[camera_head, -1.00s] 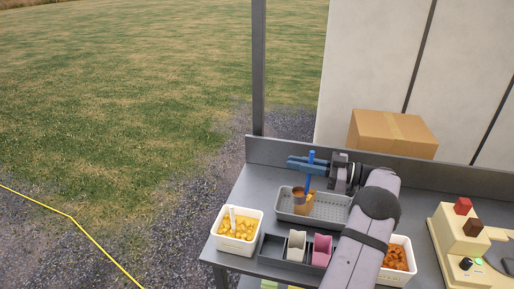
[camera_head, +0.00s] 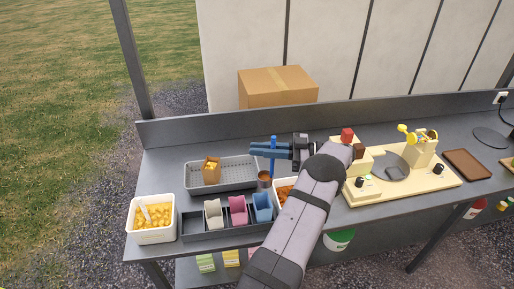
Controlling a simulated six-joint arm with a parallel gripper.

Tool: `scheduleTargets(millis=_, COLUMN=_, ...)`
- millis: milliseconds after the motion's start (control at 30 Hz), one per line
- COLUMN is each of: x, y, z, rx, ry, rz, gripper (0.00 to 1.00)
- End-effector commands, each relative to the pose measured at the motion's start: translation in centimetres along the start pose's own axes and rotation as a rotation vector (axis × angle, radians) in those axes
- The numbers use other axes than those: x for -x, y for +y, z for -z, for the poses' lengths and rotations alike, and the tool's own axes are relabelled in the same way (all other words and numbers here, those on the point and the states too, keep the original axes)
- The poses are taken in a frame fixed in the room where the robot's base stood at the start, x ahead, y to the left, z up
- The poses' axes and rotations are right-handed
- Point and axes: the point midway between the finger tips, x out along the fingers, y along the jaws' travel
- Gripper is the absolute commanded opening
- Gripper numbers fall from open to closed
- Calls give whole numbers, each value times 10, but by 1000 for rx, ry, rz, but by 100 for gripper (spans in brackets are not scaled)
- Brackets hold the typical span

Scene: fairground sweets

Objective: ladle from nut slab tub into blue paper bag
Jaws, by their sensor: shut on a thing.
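My gripper (camera_head: 262,149) is shut on the blue handle of the ladle (camera_head: 265,180), which hangs upright. The ladle's brown cup is just right of the grey tray, beside the nut slab tub (camera_head: 283,186). I cannot tell whether the cup holds anything. The tub is white with orange-brown pieces, and my arm hides much of it. The blue paper bag (camera_head: 262,208) stands open in the right end of the dark rack (camera_head: 195,229), in front of the ladle. Its inside is too small to make out.
A pink bag (camera_head: 238,211) and a white bag (camera_head: 213,213) share the rack. An orange bag (camera_head: 211,172) with yellow pieces stands in the grey tray (camera_head: 235,180). A tub of yellow pieces (camera_head: 152,236) is at left. A cream machine (camera_head: 420,190) stands right.

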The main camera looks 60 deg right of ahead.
Motion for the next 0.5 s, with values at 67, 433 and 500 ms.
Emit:
scheduleTargets(millis=67, x=0, y=0, z=-5, rx=0, ry=0, rz=0, gripper=0)
scheduleTargets(millis=433, x=-1, y=0, z=-43, rx=-2, ry=1, rz=0, gripper=0)
scheduleTargets(millis=500, x=-2, y=-6, z=-35, rx=55, ry=-14, rz=0, gripper=0)
